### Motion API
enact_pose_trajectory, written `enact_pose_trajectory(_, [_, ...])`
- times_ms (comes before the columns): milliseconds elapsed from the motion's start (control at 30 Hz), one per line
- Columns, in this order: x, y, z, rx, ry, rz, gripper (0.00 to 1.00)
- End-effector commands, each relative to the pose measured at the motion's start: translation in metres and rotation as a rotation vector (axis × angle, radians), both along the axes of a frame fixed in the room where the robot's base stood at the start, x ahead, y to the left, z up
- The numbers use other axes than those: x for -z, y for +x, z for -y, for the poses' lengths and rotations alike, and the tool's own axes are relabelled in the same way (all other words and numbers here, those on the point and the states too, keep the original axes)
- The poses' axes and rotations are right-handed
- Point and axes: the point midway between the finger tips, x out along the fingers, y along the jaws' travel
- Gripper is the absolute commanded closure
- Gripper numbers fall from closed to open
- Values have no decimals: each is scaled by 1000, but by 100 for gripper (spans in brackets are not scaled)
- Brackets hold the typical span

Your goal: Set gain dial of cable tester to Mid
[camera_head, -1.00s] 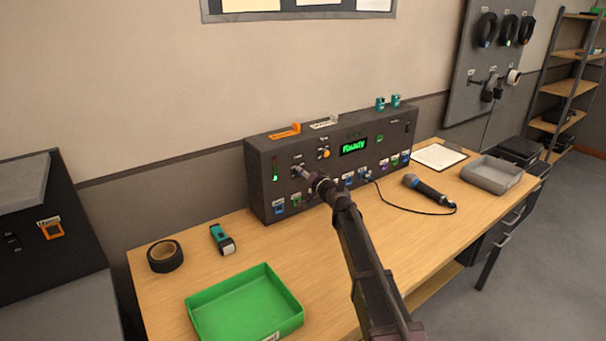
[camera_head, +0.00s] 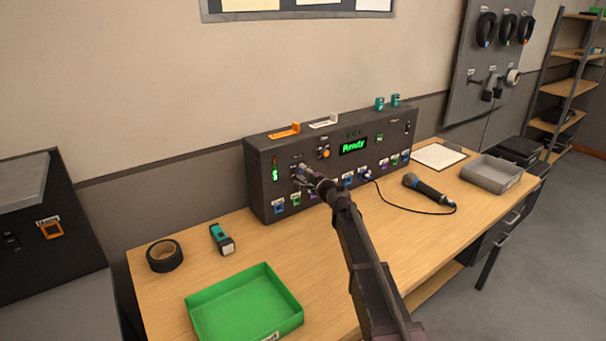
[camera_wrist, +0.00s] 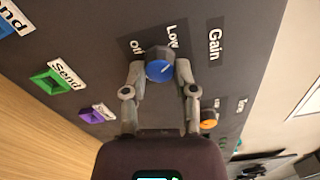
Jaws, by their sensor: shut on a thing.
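The cable tester (camera_head: 262,184) is a dark box at the back of the bench, with a green "Ready" display (camera_head: 354,146). Its gain dial (camera_wrist: 160,72) is a round blue knob in the wrist view, beside the "Gain" label (camera_wrist: 214,44). The words "Low" and "Off" show near its rim. A "Mid" label cannot be made out; part of the dial's surroundings is hidden by a finger. My gripper (camera_wrist: 160,68) is shut on the dial, one finger on each side. In the head view my gripper (camera_head: 304,174) is against the left part of the panel and hides the dial.
An orange knob (camera_wrist: 209,120) sits close to one finger. A green tray (camera_head: 246,300), black tape roll (camera_head: 164,256) and teal device (camera_head: 222,239) lie on the bench left of my arm. A cabled microphone (camera_head: 428,190) lies right of it.

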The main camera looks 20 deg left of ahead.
Motion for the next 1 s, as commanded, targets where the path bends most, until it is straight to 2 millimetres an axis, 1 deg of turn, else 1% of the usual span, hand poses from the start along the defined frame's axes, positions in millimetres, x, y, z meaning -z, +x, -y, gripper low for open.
enact_pose_trajectory(33, [-1,2,-2,0,30,-35,100])
enact_pose_trajectory(1000, [1,1,-3,0,600,-757,100])
